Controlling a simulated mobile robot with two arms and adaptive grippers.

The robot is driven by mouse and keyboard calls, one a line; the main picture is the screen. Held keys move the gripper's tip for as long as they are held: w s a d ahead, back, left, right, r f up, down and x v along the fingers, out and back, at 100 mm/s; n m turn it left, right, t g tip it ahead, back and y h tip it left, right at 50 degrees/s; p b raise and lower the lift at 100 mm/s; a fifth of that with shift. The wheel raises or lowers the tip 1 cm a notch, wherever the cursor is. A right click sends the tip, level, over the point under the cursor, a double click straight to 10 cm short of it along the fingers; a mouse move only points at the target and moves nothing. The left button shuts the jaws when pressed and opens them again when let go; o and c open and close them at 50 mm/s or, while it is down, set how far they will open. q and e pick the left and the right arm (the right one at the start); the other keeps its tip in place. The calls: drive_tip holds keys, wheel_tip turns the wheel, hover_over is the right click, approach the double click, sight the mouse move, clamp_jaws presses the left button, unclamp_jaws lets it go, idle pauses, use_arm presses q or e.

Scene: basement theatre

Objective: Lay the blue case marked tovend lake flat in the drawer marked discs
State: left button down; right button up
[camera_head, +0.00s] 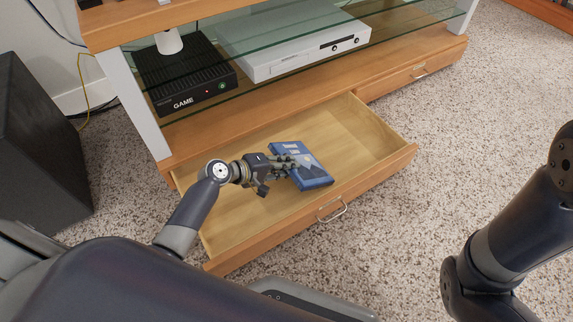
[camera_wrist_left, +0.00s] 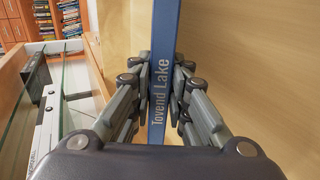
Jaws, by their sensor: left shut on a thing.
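The blue case (camera_head: 318,172) is in my left gripper (camera_head: 290,163), over the open drawer (camera_head: 365,184). Its broad printed face shows from above in the head view, and it looks near flat. I cannot tell whether it touches the drawer floor. In the left wrist view its spine (camera_wrist_left: 162,88) reads "Tovend Lake", and the left fingers (camera_wrist_left: 160,85) are shut on both sides of it. No label shows on the open drawer from here. My right gripper is out of view; only part of the right arm shows.
The open drawer holds nothing else that I see. A shut drawer (camera_head: 415,75) is to its right. Above are glass shelves with a black game box (camera_head: 185,78) and a white console (camera_head: 300,50). A black speaker (camera_head: 40,140) stands left. Carpet (camera_head: 460,120) is clear at right.

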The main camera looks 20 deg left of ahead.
use_arm(q)
drive_tip(key=c, duration=1.4)
unclamp_jaws()
drive_tip(key=shift+c, duration=0.2)
drive_tip(key=v, duration=1.2)
